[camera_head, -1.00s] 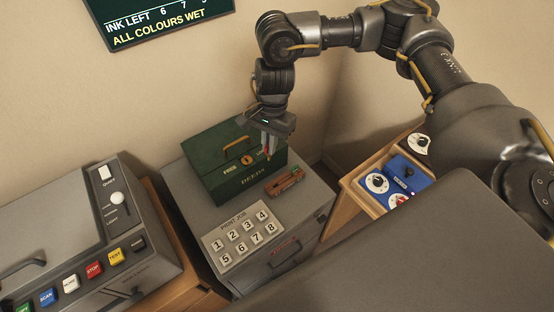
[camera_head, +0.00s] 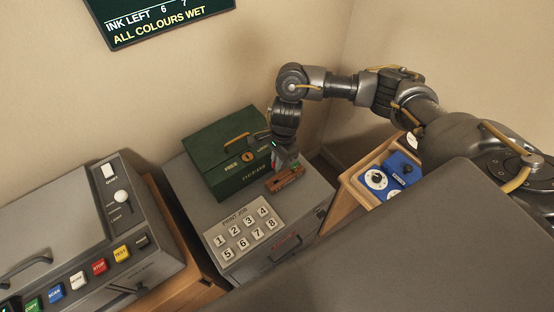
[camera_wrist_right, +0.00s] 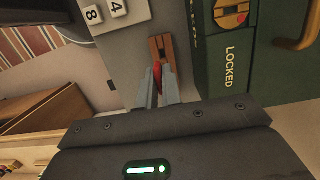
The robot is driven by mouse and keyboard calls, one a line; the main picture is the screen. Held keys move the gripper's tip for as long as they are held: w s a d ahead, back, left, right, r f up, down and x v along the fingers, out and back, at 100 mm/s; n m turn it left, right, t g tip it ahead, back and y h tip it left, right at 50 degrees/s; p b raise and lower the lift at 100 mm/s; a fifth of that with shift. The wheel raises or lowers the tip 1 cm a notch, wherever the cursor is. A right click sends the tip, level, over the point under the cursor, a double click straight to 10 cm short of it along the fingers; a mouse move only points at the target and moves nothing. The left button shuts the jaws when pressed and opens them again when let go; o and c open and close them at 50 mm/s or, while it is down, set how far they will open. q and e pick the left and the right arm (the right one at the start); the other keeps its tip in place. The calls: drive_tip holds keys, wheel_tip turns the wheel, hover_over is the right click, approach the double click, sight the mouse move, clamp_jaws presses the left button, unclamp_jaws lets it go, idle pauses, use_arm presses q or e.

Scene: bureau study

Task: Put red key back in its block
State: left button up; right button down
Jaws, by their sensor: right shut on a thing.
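My right gripper (camera_head: 287,164) is shut on the red key (camera_wrist_right: 157,76), which shows between the two fingers (camera_wrist_right: 160,90) in the right wrist view. The wooden key block (camera_head: 285,181) lies on the grey cabinet top in front of the green box. In the right wrist view the block (camera_wrist_right: 161,47) is just beyond the fingertips. The gripper is over the block's far side in the head view. I cannot tell whether the key touches the block. The fingers and wrist hide part of the block. My left gripper is not in view.
The green box (camera_head: 226,158) with a handle and a lock dial (camera_wrist_right: 231,14) stands close behind the block. A numbered keypad (camera_head: 243,231) lies in front. A wooden tray (camera_head: 349,186) with blue dial units is at the right. A button console (camera_head: 75,235) stands left.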

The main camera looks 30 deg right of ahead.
drive_tip(key=shift+f+b, duration=1.55)
drive_tip(key=shift+f, duration=0.75)
drive_tip(key=shift+f, duration=0.1)
drive_tip(key=shift+f+b, duration=0.8)
drive_tip(key=shift+b, duration=0.25)
drive_tip(key=shift+f+b, duration=0.9)
drive_tip(key=shift+b, duration=0.1)
drive_tip(key=c, duration=1.5)
unclamp_jaws()
